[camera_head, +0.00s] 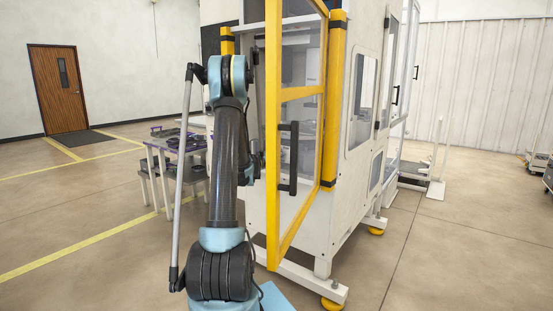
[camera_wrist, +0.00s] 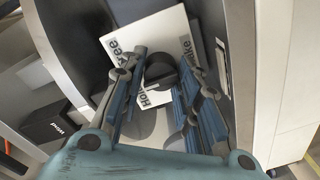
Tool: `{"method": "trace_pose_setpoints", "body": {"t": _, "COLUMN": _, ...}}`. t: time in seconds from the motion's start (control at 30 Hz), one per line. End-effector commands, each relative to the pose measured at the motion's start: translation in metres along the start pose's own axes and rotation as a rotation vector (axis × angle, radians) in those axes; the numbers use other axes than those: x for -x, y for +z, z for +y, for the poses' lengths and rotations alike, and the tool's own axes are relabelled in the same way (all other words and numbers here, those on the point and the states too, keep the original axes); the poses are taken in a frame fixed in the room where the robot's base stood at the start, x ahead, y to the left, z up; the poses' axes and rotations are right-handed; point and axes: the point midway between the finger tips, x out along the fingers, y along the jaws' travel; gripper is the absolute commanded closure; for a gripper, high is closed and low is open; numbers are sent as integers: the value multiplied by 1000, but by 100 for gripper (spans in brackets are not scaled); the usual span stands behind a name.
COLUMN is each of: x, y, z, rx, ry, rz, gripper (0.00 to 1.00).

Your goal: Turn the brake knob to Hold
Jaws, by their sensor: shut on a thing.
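The brake knob (camera_wrist: 162,72) is dark and rounded. It sits on a white plate (camera_wrist: 155,27) in the wrist view. Lettering that looks like "Free" is at the plate's upper left, "Hold" at its lower part, and "Brake", partly covered, at its right. My gripper (camera_wrist: 163,58) has its blue-grey fingers on the left and right sides of the knob and is shut on it. The fingers cover part of the plate, and I cannot tell exactly which label the knob points to. The knob is not visible in the head view.
A yellow-framed glass door (camera_head: 272,150) stands open just right of my arm in the head view. The white machine cabinet (camera_head: 345,190) is behind it. A table (camera_head: 165,145) with dark items stands at left. Open floor lies left and right.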

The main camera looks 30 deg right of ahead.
Motion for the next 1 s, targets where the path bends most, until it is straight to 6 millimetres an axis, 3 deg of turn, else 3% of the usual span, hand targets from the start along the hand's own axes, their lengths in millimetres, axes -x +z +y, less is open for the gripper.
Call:
{"method": "trace_pose_setpoints", "body": {"t": 0.6, "x": 2, "y": -4, "z": -5, "rx": 532, "ry": -13, "rz": -19, "gripper": 93}}
{"method": "trace_pose_setpoints", "body": {"t": 1.0, "x": 1, "y": -3, "z": -5, "rx": 695, "ry": -14, "rz": -31, "gripper": 94}}
